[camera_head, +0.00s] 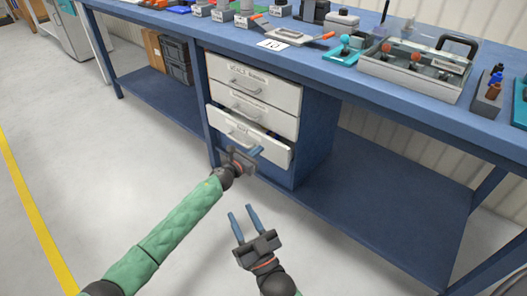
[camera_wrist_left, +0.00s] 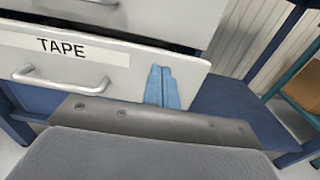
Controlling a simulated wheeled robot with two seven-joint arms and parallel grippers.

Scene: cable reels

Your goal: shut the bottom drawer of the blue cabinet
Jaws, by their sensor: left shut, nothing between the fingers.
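The blue cabinet (camera_head: 318,130) under the workbench has three white-fronted drawers. The bottom drawer (camera_head: 268,146) stands partly pulled out, its front ahead of the two drawers above. In the left wrist view its front (camera_wrist_left: 125,82) bears a "TAPE" label and a bar handle (camera_wrist_left: 60,82). My left gripper (camera_head: 254,152) is shut and empty, at the lower front of this drawer. In the left wrist view its blue fingertips (camera_wrist_left: 161,86) lie together against or just before the drawer front, right of the label; contact is unclear. My right gripper (camera_head: 243,222) is open and empty, below and in front.
The middle drawer (camera_head: 252,107) and top drawer (camera_head: 254,82) look shut. The blue lower shelf (camera_head: 385,205) right of the cabinet is bare. Brown and dark boxes (camera_head: 176,60) stand left. The benchtop holds tools, trays and a clear case (camera_head: 415,65). The grey floor in front is free.

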